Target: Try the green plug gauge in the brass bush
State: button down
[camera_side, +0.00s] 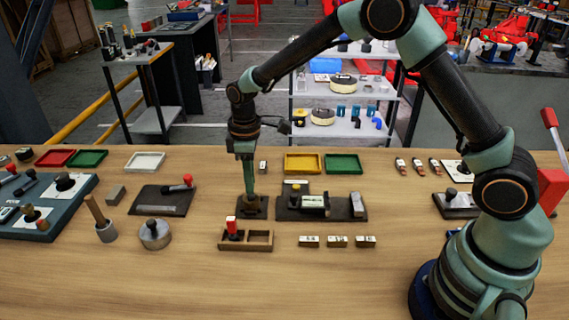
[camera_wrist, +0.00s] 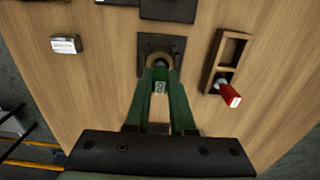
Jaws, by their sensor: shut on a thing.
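My gripper (camera_side: 250,188) points straight down over the small dark plate (camera_side: 264,212) and is shut on the green plug gauge. In the wrist view the gauge (camera_wrist: 160,87), with a pale lettered label, is between the fingertips. The brass bush (camera_side: 251,201) sits on the plate directly below the fingers; its ring (camera_wrist: 157,58) shows just past the fingertips in the wrist view. The gauge is over the bush, but its lower end is hidden, so I cannot tell how far it is in. A red-handled gauge (camera_side: 231,226) stands in the left compartment of the wooden rack (camera_side: 260,247).
A dark fixture plate (camera_side: 342,212) with blocks lies close right of the bush. Several small labelled blocks (camera_side: 337,241) lie in front of it. A yellow tray (camera_side: 303,163) and a green tray (camera_side: 343,163) are behind.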

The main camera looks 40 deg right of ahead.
jog(key=shift+f, duration=0.5)
dwell(0.4)
jog(key=shift+r, duration=0.15)
dwell(0.9)
jog(key=shift+r, duration=0.7)
jog(key=shift+r, duration=0.7)
jog(key=shift+r, duration=0.3)
jog(key=shift+r, duration=0.5)
jog(key=shift+r, duration=1.95)
